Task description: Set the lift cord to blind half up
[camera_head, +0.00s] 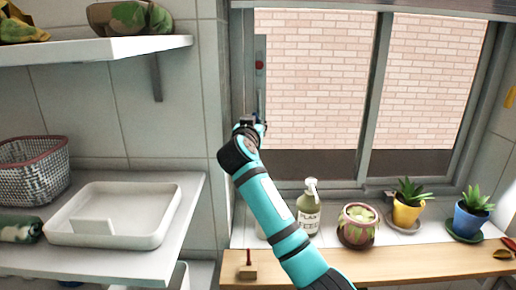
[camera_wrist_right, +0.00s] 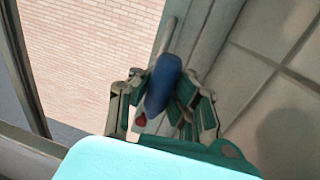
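A thin lift cord (camera_head: 244,70) hangs down the left side of the window frame. A narrow strip beside it carries a red mark (camera_head: 259,65) and a blue part lower down. My right gripper (camera_head: 249,122) is at the lower left of the window, at the cord. In the right wrist view, a rounded blue handle (camera_wrist_right: 163,84) sits between the fingers of my right gripper (camera_wrist_right: 163,95), which look closed against its sides. A small red spot (camera_wrist_right: 141,120) shows behind them. The window is uncovered below its dark top bar. My left gripper is not in view.
A soap bottle (camera_head: 309,207), a pink pot (camera_head: 357,225), a yellow pot (camera_head: 407,211) and a blue pot (camera_head: 469,218) stand along the sill, right of my arm. A shelf (camera_head: 100,48) and a counter with a white tray (camera_head: 115,232) are at left.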

